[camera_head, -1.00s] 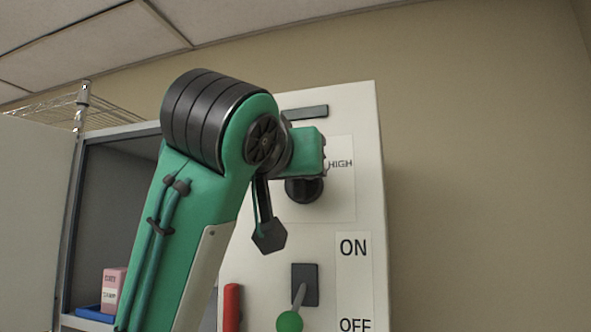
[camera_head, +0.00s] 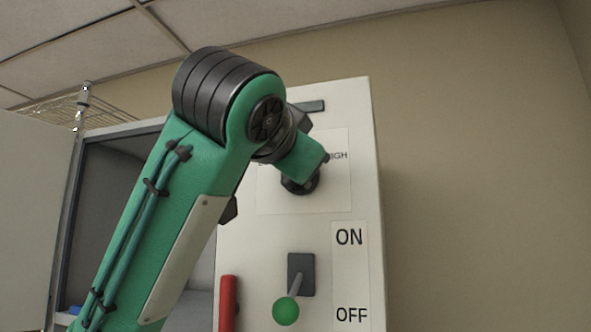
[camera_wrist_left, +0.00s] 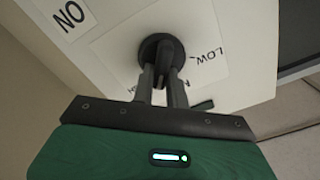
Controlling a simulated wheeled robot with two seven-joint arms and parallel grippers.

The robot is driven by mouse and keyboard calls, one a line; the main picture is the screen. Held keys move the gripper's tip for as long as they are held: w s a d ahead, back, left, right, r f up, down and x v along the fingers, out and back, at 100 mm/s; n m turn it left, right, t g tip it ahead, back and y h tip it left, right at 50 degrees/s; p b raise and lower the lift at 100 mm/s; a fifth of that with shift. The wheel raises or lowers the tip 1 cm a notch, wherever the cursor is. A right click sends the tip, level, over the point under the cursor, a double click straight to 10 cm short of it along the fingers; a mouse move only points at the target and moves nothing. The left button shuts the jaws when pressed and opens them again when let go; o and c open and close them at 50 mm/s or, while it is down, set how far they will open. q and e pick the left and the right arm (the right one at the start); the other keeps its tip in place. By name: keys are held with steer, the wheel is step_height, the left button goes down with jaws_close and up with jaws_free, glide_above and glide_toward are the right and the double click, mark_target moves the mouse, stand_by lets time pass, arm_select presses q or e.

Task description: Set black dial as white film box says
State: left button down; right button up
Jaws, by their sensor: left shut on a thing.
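The black dial (camera_head: 300,186) is on the upper part of the white panel (camera_head: 262,240), on a white label sheet. "HIGH" shows partly to its right in the head view. In the left wrist view the dial (camera_wrist_left: 150,47) has a raised grip, with "LOW" to its right and another label mostly hidden by my fingers. My left gripper (camera_wrist_left: 164,76) is shut on the dial's grip, one finger on each side. In the head view my green wrist covers part of the dial and the fingers are hidden. The dial's exact setting cannot be told. No white film box is in view.
Below the dial is a lever with a green knob (camera_head: 286,311), beside "ON" and "OFF" labels. A red handle (camera_head: 228,302) is left of it. An open grey cabinet (camera_head: 100,200) stands behind my arm. Bare wall lies right of the panel.

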arm_select(q)
steer(key=shift+d+f+m+b, duration=0.1)
steer(key=shift+m+b, duration=0.15)
steer(key=shift+m, duration=0.85)
steer(key=shift+d+f+m+b, duration=0.1)
steer(key=shift+m+b, duration=0.1)
steer(key=shift+m, duration=0.9)
steer(key=c, duration=1.4)
jaws_free()
steer(key=shift+s, duration=0.1)
steer(key=b+v, duration=0.5)
steer(key=v, duration=0.8)
steer(key=shift+s+b, duration=0.35)
